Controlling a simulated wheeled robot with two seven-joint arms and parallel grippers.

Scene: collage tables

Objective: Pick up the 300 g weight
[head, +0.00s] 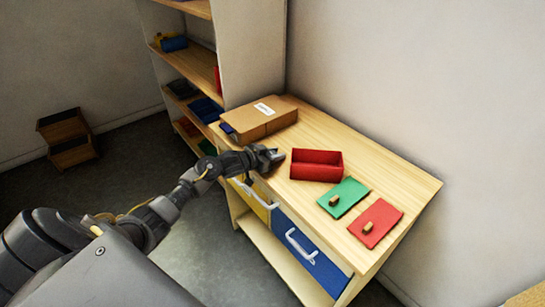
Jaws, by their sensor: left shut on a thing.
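My left gripper (273,156) is over the left front part of the wooden table (390,180), between the cardboard box and the red tray. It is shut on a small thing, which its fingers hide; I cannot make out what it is. I cannot pick out a 300 g weight anywhere else in the head view. My right gripper is out of view.
A cardboard box (262,117) with a white label stands at the table's back left. An open red tray (316,165) and green (347,194) and red (378,224) panels with wooden knobs lie to the right. Yellow (252,198) and blue (310,255) drawers are below. A shelf unit (253,50) stands behind.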

